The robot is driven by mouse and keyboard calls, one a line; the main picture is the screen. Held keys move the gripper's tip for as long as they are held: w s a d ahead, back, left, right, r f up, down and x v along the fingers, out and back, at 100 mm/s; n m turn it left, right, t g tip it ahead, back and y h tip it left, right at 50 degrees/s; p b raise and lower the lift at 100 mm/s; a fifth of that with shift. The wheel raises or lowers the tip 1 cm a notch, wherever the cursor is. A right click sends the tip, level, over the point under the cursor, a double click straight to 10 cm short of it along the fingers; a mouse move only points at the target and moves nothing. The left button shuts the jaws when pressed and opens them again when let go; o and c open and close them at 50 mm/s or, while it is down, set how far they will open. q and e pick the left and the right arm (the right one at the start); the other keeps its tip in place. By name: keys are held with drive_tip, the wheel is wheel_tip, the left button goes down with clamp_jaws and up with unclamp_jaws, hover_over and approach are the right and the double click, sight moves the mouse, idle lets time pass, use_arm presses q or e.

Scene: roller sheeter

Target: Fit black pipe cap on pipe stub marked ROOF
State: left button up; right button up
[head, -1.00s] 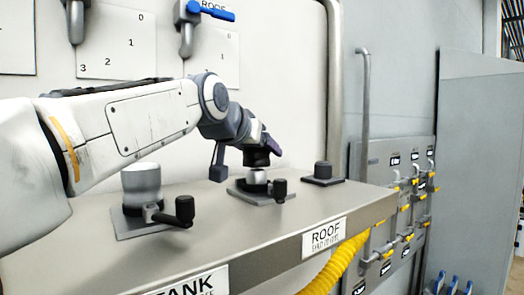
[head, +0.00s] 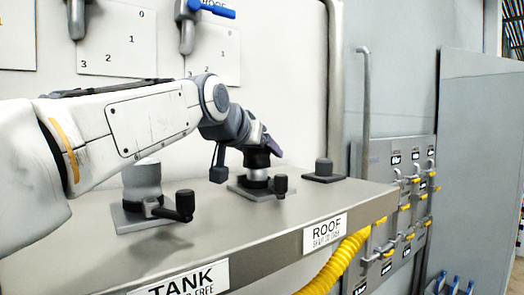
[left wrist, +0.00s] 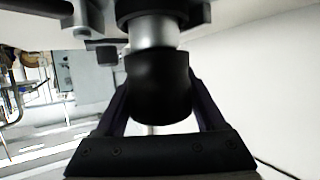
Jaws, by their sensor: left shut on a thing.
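My left gripper (head: 265,153) reaches in from the left over the bench and is shut on the black pipe cap (head: 257,158). The cap is directly over the short silver pipe stub (head: 257,175), behind the ROOF label (head: 324,232). In the left wrist view the black cap (left wrist: 158,82) sits between the two fingers (left wrist: 160,115), in line with the silver stub (left wrist: 153,34). The cap's rim meets or overlaps the stub's end; how far it is over the stub I cannot tell. My right gripper is not in view.
A silver stub (head: 141,178) with a black-handled crank (head: 184,205) stands left, behind the TANK label (head: 188,281). Another crank (head: 280,184) is beside the ROOF stub. A black fitting (head: 324,169) stands to its right. A yellow hose (head: 340,265) hangs below the bench.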

use_arm(q)
drive_tip(key=shift+f+b, duration=0.3)
drive_tip(key=shift+f, duration=0.15)
drive_tip(key=shift+f+b, duration=0.55)
drive_tip(key=shift+f, duration=0.25)
idle(0.5)
drive_tip(key=o, duration=1.4)
drive_tip(key=shift+c, duration=0.2)
drive_tip(key=shift+r, duration=0.15)
